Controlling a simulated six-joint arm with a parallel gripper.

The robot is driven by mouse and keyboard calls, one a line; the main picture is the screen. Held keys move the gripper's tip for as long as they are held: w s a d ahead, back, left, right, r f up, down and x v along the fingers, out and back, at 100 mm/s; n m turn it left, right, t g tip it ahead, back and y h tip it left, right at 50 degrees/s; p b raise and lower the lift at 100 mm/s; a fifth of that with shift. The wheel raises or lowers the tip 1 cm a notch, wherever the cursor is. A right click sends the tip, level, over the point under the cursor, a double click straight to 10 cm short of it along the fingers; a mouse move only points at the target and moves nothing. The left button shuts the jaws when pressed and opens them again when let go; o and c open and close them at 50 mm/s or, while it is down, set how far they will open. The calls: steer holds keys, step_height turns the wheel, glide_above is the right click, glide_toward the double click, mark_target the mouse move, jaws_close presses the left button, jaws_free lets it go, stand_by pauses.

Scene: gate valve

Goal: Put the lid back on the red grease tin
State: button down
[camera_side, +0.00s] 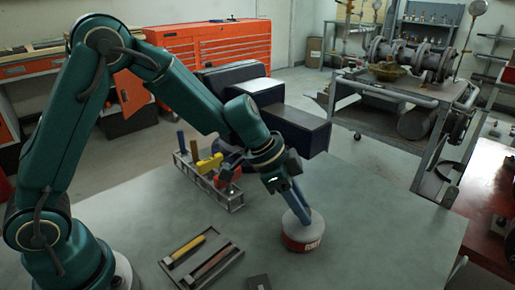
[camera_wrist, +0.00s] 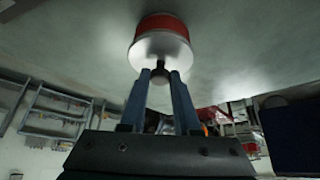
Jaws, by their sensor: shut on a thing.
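The red grease tin (camera_side: 300,243) stands on the grey-green table, right of centre in the side view. Its pale metal lid (camera_side: 291,222) is on top of it, level as far as I can see. In the wrist view the lid (camera_wrist: 148,46) lies flat against the red tin (camera_wrist: 163,22); no clear gap shows, but I cannot tell whether it is fully seated. My gripper (camera_side: 301,211) reaches down to the lid at a slant. In the wrist view my gripper (camera_wrist: 160,78) has its two blue fingers on either side of the lid's dark knob, shut on it.
A metal rack (camera_side: 216,190) with upright tools stands behind and left of the tin. A shallow tray (camera_side: 203,262) with a yellow-handled tool lies at front left, and a small dark block (camera_side: 259,282) at the front edge. The table right of the tin is clear.

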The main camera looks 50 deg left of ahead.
steer(key=c, duration=0.6)
jaws_free()
steer(key=shift+o, duration=0.2)
steer(key=o, duration=0.5)
steer(key=shift+r, duration=3.5)
